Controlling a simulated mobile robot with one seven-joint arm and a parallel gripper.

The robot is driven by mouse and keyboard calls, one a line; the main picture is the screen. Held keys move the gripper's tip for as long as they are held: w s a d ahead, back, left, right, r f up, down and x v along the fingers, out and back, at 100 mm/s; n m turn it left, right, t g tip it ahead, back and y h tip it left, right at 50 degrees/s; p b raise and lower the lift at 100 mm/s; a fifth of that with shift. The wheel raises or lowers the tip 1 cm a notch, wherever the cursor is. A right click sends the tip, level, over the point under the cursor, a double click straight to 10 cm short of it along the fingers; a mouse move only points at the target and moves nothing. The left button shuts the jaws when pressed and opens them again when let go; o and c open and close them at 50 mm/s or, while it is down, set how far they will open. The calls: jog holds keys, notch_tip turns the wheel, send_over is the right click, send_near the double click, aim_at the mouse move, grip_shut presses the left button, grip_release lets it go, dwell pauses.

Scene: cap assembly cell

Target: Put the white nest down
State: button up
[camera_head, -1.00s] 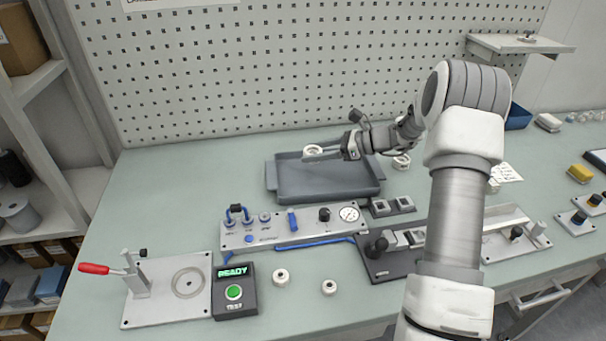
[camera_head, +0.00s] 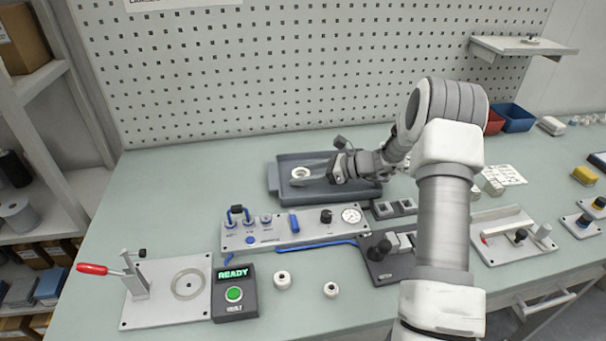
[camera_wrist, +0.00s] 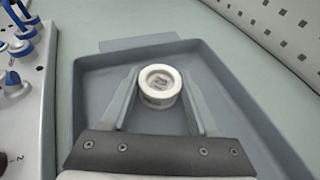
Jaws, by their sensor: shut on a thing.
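The white nest (camera_wrist: 160,84) is a short round white piece with a recessed top. In the wrist view it sits between the fingertips of my gripper (camera_wrist: 161,92), which is shut on it. In the head view the nest (camera_head: 300,173) shows at the left end of my gripper (camera_head: 312,178), over the left part of the grey tray (camera_head: 279,196). The tray also fills the wrist view (camera_wrist: 98,88). I cannot tell whether the nest touches the tray floor.
A panel with blue valves and a gauge (camera_head: 292,228) stands in front of the tray. Two white round pieces (camera_head: 282,280) (camera_head: 331,290) lie on the table near the green-lit READY box (camera_head: 235,292). A pegboard (camera_head: 300,70) rises behind.

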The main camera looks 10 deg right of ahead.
jog(key=o, duration=1.4)
jog(key=shift+c, duration=0.2)
jog(key=shift+r, duration=0.1)
